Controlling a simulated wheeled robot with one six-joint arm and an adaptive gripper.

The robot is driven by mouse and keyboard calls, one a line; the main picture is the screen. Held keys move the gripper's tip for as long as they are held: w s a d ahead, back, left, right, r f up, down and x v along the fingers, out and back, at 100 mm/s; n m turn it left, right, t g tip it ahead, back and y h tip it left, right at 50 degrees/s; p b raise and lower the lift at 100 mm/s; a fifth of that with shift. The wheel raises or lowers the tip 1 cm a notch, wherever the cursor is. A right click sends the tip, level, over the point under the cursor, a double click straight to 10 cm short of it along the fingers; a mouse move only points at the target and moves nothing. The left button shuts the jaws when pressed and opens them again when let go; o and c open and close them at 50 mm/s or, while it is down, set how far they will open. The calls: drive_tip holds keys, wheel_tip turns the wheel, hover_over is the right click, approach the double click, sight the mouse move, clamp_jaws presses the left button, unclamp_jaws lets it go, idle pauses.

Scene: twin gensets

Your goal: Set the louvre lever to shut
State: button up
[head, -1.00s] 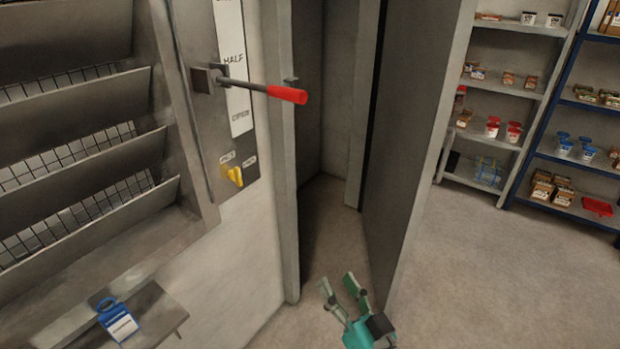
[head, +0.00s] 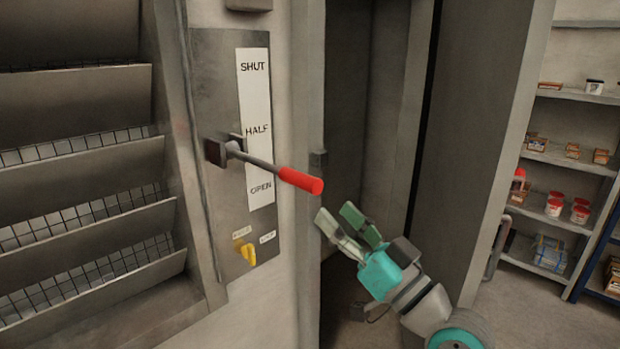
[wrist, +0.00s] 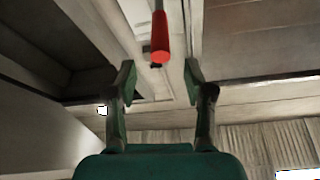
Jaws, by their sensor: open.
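The louvre lever (head: 266,166) is a grey rod with a red grip (head: 301,181), pivoted on a metal plate at the left. Beside it a white scale (head: 256,100) reads SHUT at the top, HALF in the middle and OPEN at the bottom. The rod slopes down to the right from near HALF, its red end level with OPEN in the picture. My gripper (head: 338,219) is open and empty, just below and right of the red grip, apart from it. In the wrist view the red grip (wrist: 160,38) shows ahead, between and beyond the open fingers (wrist: 159,80).
Slatted louvres (head: 85,170) fill the left side. A yellow knob (head: 246,254) sits low on the lever plate. A doorway with a grey door panel (head: 490,130) stands right of the lever, close to my arm. Shelves (head: 560,160) with tubs and boxes are at the far right.

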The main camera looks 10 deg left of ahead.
sight(303, 180)
drive_tip(key=x, duration=1)
clamp_jaws()
